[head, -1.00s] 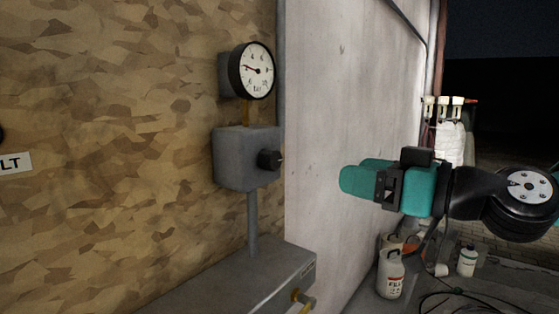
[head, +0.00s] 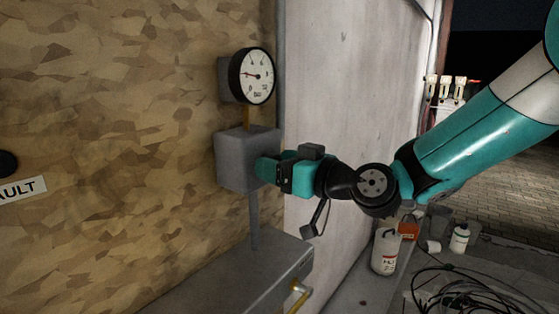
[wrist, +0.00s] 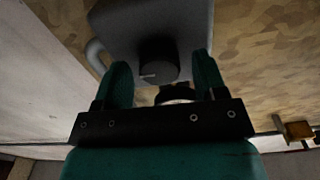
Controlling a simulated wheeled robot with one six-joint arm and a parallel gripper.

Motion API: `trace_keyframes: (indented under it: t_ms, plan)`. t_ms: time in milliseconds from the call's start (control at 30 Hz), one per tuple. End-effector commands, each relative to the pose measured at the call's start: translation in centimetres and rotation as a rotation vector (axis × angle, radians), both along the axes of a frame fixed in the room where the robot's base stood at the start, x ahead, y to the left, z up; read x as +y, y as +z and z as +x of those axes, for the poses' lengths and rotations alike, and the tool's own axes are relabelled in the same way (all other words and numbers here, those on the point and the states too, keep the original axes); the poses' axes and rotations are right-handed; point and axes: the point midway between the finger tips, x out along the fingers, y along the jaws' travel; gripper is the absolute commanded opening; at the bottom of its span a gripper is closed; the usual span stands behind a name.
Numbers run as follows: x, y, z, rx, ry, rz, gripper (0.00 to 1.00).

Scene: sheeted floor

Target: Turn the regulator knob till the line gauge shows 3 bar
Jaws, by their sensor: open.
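The line gauge (head: 258,76) is a round white dial with a black rim, mounted above the grey regulator box (head: 235,158). Its needle points to the left side of the dial; the exact reading is too small to tell. The dark regulator knob (wrist: 158,60) with a pale pointer mark shows in the wrist view on the box's face. In the head view my gripper (head: 262,169) hides the knob. My gripper's teal fingers (wrist: 163,84) are open, one on each side of the knob in the wrist view. I cannot tell whether they touch it.
A grey pipe runs from the box down to a grey ledge (head: 225,285) with a brass-coloured handle (head: 300,293). A white container (head: 385,252), a small bottle (head: 459,238) and coiled black cables (head: 460,295) are on the floor at the right. A sign (head: 22,190) is at far left.

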Motion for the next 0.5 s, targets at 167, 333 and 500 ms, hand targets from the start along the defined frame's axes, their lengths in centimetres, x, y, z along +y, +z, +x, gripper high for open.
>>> trace_keyframes:
  t_ms: [167,333,500]
  plan:
    - [-0.03,-0.02,0.0,0.0,0.0,0.0,0.56]
    - [-0.05,-0.01,0.0,0.0,0.0,0.0,0.17]
    - [-0.06,-0.02,-0.01,0.003,0.0,0.002,0.16]
